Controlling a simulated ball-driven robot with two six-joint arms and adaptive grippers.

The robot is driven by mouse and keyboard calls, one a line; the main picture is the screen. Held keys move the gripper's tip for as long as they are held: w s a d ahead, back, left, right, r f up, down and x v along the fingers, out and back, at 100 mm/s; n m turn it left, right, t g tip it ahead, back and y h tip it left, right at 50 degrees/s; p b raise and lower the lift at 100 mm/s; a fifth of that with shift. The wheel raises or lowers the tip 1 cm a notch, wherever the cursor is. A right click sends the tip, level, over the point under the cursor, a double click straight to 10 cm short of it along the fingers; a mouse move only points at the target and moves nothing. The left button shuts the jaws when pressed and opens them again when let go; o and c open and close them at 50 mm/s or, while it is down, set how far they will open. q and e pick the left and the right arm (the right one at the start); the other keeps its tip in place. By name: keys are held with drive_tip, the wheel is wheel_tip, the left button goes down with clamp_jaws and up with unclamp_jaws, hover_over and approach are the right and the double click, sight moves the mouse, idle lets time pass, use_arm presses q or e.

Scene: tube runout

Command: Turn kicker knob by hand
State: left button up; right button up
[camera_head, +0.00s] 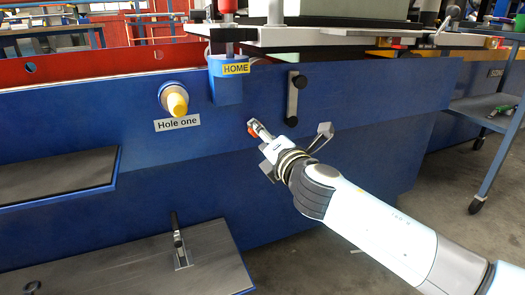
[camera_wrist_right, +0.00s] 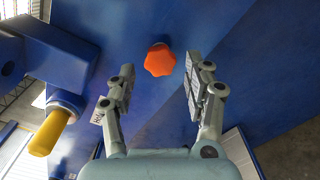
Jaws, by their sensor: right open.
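The kicker knob, an orange-red lobed knob (camera_wrist_right: 160,59), sits on the blue machine panel (camera_wrist_right: 225,75) in the right wrist view. It lies beyond and between the fingertips of my right gripper (camera_wrist_right: 162,76), which are spread apart and empty, with no visible contact. In the head view my right gripper (camera_head: 289,130) is in front of the blue panel. A small orange-red patch (camera_head: 253,130) by its left finger looks like the knob, mostly hidden by that finger. My left gripper is in neither view.
A yellow plunger labelled "Hole one" (camera_head: 176,102) sticks out left of the gripper, also in the wrist view (camera_wrist_right: 48,132). A lever (camera_head: 178,240) stands on the lower plate.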

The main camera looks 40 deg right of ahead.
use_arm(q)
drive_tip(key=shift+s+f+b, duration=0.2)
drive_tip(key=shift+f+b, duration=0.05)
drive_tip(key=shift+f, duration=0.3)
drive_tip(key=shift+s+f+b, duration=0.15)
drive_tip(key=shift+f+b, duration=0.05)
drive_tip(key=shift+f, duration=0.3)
use_arm(e)
drive_tip(key=m, duration=0.4)
drive_tip(key=shift+w, duration=0.1)
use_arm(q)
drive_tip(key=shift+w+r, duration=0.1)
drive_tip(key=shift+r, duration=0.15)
use_arm(e)
drive_tip(key=shift+x, duration=0.95)
drive_tip(key=shift+c, duration=0.4)
